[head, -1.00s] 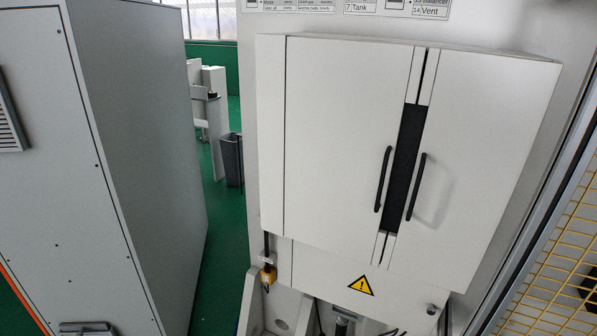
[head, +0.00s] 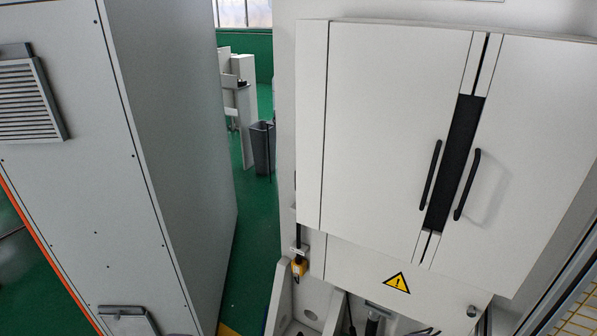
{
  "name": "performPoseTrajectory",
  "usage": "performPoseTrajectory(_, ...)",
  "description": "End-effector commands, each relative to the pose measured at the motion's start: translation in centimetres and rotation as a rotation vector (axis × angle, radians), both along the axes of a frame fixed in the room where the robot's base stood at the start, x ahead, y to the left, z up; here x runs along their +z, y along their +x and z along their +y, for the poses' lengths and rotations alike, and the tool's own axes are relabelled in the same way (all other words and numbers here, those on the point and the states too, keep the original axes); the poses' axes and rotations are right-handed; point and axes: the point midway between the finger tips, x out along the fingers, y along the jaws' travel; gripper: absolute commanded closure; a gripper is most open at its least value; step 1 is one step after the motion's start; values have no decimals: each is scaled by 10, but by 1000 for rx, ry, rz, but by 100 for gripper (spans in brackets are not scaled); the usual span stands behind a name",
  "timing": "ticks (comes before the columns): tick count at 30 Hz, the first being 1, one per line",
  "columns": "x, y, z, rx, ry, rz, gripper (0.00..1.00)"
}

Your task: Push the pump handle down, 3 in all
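I cannot make out a pump handle for certain in the head view. A white machine cabinet (head: 385,120) fills the right half, with two upright black door handles, the left one (head: 430,175) and the right one (head: 467,184). Below its doors is a panel with a yellow warning triangle (head: 398,283). Under that panel, a dark cylindrical part (head: 373,325) is cut off by the bottom edge, and I cannot tell what it is. My gripper is not in view.
A tall grey cabinet (head: 70,190) with a vent grille stands at the left. A strip of green floor (head: 255,230) runs between the cabinets, with a grey bin (head: 262,148) farther back. A small yellow device (head: 299,266) is at the white machine's lower left. Yellow mesh (head: 580,313) shows at lower right.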

Motion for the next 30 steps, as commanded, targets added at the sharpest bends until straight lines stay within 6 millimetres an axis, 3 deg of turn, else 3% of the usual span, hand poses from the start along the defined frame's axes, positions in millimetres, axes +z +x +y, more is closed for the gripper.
performPoseTrajectory(1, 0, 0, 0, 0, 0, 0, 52)
performPoseTrajectory(7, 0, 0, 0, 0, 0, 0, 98)
performPoseTrajectory(8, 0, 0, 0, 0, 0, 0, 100)
performPoseTrajectory(30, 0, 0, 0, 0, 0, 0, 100)
